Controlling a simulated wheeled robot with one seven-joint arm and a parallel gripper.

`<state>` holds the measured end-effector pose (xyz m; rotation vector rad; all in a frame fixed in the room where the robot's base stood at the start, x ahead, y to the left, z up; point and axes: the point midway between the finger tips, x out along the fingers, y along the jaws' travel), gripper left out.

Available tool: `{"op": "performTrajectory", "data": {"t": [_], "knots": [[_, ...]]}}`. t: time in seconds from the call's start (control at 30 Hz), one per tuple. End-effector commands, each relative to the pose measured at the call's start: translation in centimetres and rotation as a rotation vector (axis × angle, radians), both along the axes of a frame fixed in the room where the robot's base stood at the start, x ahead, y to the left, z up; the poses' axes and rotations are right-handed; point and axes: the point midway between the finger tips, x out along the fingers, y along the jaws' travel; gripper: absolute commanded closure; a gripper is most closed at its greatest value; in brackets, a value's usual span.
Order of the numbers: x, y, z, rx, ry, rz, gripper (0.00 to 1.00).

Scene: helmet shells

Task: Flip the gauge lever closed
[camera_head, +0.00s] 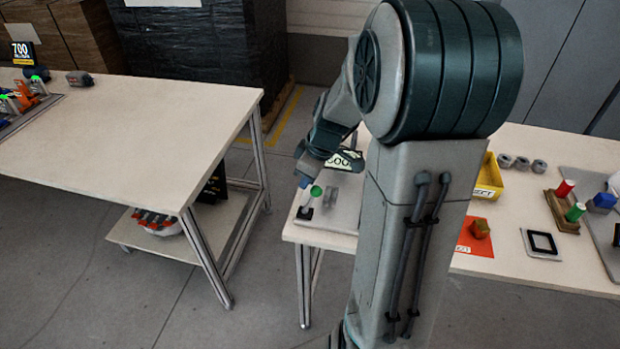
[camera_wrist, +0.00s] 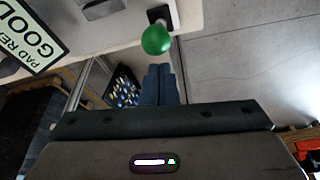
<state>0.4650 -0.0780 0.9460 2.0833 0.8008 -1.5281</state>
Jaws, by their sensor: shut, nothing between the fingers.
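The gauge lever is a pale rod (camera_head: 308,200) with a green ball knob (camera_head: 316,190). In the head view it stands up at a slant from a dark base at the table's near left corner. In the wrist view the green knob (camera_wrist: 156,39) hides most of the rod, with the black base (camera_wrist: 159,14) behind it. My gripper (camera_head: 304,182) is shut and empty, close beside the knob in the head view. In the wrist view its closed fingertips (camera_wrist: 161,68) show just below the knob, with a small gap in the picture. Whether they touch cannot be told.
A sign reading GOOD (camera_wrist: 30,38) stands near the lever, and a grey metal block (camera_head: 331,197) sits beside it. My arm hides the table's middle. A yellow bin (camera_head: 488,178), an orange mat (camera_head: 472,240) and several cylinders are farther right. Another table (camera_head: 130,130) stands left, across open floor.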

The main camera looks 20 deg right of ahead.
Motion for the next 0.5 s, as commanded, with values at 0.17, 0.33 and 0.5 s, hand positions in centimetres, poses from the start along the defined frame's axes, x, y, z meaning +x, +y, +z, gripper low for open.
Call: {"op": "performTrajectory", "data": {"t": [0.17, 0.33, 0.5], "knots": [[0.0, -0.3, 0.5, -0.001, 0.000, -0.008, 1.00], [-0.1, -0.4, 1.3, -0.001, 0.000, -0.009, 1.00], [-0.1, -0.4, 1.6, 0.000, 0.001, -0.008, 1.00]]}}
